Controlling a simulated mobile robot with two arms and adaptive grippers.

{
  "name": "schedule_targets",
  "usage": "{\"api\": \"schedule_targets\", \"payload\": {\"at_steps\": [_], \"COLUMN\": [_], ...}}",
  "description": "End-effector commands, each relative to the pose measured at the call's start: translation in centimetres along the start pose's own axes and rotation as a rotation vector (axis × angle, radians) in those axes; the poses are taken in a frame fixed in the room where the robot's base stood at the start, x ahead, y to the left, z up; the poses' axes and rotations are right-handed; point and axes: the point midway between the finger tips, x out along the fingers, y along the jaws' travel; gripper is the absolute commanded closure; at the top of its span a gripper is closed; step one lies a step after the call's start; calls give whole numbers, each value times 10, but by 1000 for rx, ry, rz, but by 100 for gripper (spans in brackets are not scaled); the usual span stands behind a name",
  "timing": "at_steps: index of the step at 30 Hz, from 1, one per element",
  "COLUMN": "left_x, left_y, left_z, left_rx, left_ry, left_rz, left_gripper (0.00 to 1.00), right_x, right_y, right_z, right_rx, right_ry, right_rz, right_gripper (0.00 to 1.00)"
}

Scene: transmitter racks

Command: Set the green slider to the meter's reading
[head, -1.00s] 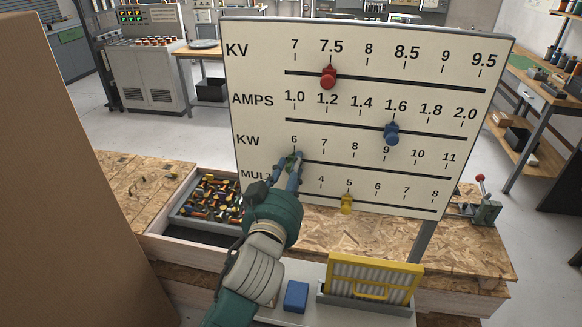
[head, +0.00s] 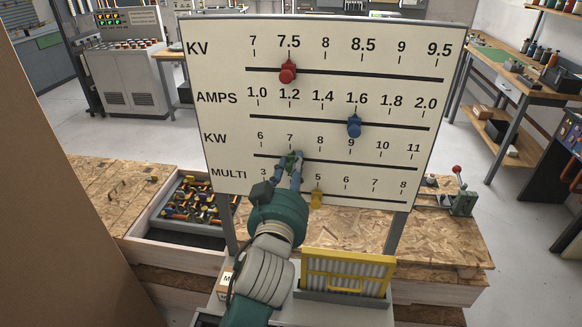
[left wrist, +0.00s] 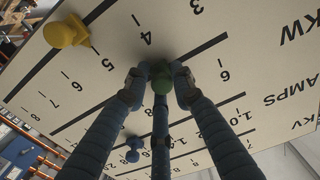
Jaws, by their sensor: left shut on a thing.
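The white scale board (head: 230,108) stands before me with KV, AMPS, KW and MULTI rows. The green slider (left wrist: 161,82) sits on the KW bar, between the fingers of my left gripper (left wrist: 158,88). In the head view my left gripper (head: 290,166) is shut on it just below the 7 mark, and its fingers partly hide the knob. The red slider (head: 287,73) is near 7.5 on KV, the blue slider (head: 354,125) near 1.6 on AMPS, and the yellow slider (head: 316,199) near 5 on MULTI. I can read no meter. My right gripper is out of view.
A tray of colourful small parts (head: 197,201) lies left of the board. A yellow-framed rack (head: 345,273) stands below it. A red-knobbed lever (head: 460,190) is at the right. A large brown panel (head: 55,200) blocks the left side.

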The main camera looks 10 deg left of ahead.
Motion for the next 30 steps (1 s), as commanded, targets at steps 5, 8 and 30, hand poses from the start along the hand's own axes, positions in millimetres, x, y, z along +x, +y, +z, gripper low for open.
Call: {"api": "schedule_targets", "payload": {"at_steps": [5,8,30], "left_x": [0,0,-72], "left_y": [-1,-1,-1], "left_z": [-6,-5,-3], "left_rx": [-1,-1,-2], "left_ry": [13,11,8], "left_rz": [0,0,0], "left_gripper": [64,64,64], "right_x": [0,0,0], "right_y": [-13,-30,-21], "right_z": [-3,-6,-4], "right_rx": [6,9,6], "right_ry": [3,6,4], "right_rz": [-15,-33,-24], "right_gripper": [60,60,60]}}
